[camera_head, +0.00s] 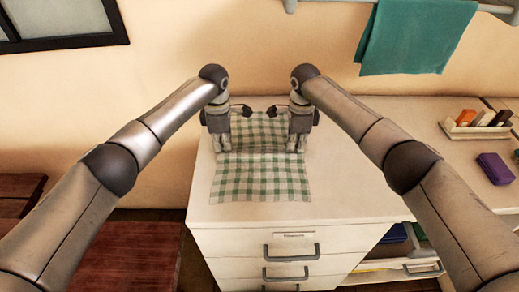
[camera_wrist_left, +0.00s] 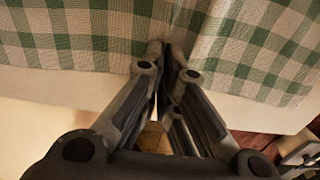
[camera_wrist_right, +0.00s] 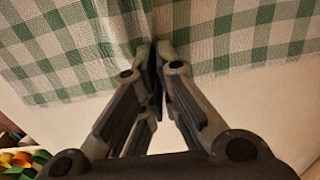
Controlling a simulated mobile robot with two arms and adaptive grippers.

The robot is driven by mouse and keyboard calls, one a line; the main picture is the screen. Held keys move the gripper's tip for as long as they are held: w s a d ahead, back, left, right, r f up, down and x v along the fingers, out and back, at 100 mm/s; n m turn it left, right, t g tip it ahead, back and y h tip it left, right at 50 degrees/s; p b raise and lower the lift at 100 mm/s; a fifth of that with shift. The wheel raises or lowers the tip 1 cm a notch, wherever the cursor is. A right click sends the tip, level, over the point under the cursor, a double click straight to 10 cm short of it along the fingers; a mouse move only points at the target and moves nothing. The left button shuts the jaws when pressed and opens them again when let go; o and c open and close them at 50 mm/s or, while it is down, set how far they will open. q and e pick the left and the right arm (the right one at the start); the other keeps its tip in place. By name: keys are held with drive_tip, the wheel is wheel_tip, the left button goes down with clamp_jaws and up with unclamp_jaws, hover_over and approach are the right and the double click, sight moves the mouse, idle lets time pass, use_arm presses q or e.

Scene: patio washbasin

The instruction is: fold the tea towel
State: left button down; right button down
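The tea towel (camera_head: 260,180) is a green and white checked cloth on the white cabinet top. Its near part lies flat towards the front edge. Its far part rises between my two grippers. My left gripper (camera_head: 222,148) is shut on the towel at its left side; in the left wrist view the cloth (camera_wrist_left: 75,30) bunches into the fingertips (camera_wrist_left: 167,52). My right gripper (camera_head: 297,148) is shut on the towel at its right side; in the right wrist view the cloth (camera_wrist_right: 235,30) runs into the fingertips (camera_wrist_right: 155,52). The fingers hide the pinched edges.
The cabinet top (camera_head: 345,185) is clear to the right of the towel. A tray of small coloured items (camera_head: 475,128) and a purple block (camera_head: 495,168) are further right. A teal towel (camera_head: 415,38) hangs on a wall rail. Dark red wooden furniture (camera_head: 125,255) stands at the left.

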use_arm(q)
drive_tip(key=shift+a, duration=0.1)
